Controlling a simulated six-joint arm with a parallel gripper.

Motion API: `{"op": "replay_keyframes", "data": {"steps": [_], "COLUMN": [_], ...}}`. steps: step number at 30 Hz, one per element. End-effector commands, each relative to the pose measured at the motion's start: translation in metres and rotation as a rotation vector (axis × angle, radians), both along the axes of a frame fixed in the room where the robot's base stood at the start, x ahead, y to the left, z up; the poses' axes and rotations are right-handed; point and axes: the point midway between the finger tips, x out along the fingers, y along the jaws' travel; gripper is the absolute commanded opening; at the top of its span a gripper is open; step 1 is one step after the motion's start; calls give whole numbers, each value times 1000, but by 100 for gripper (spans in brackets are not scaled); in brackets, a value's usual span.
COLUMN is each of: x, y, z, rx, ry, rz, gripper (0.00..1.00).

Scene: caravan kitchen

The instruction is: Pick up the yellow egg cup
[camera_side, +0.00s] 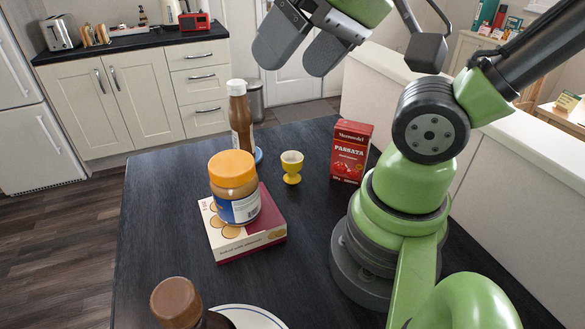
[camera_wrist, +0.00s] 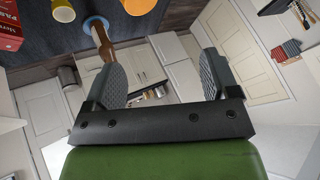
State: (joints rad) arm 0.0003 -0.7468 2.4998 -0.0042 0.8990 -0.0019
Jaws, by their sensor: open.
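The yellow egg cup (camera_side: 292,168) stands upright on the dark table, left of the red passata carton, in the side view. It also shows at the top edge of the wrist view (camera_wrist: 63,11), partly cut off. My gripper (camera_side: 291,60) is high above the table at the top of the side view, well above the egg cup and apart from it. Its two grey fingers are spread with nothing between them. In the wrist view my gripper (camera_wrist: 162,62) is also open, and the egg cup lies up and left of its fingers.
The passata carton (camera_side: 351,151) stands close right of the egg cup. An orange-lidded jar (camera_side: 234,188) sits on a flat box (camera_side: 246,240). A brown-capped bottle (camera_side: 177,303) and white plate (camera_side: 252,316) are in front.

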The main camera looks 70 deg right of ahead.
Motion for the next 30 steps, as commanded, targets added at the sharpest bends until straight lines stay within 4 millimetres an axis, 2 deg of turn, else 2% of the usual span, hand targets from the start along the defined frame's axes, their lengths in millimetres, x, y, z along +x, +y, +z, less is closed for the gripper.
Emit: {"op": "replay_keyframes", "data": {"steps": [4,8,14,18,24,27,30], "x": [10,28,56,71,79,78,77], "y": [-14,-45,-96,-121,-138,-140,-141], "z": [-11,-34,-79,-119,-176,-195,-205], "rx": [-125,-383,-770,-933,-999,-994,-987], "ry": [56,184,423,560,635,630,622], "rz": [42,181,605,1002,1544,1717,1808], "gripper": [81,81,81,81,81,81,81]}}
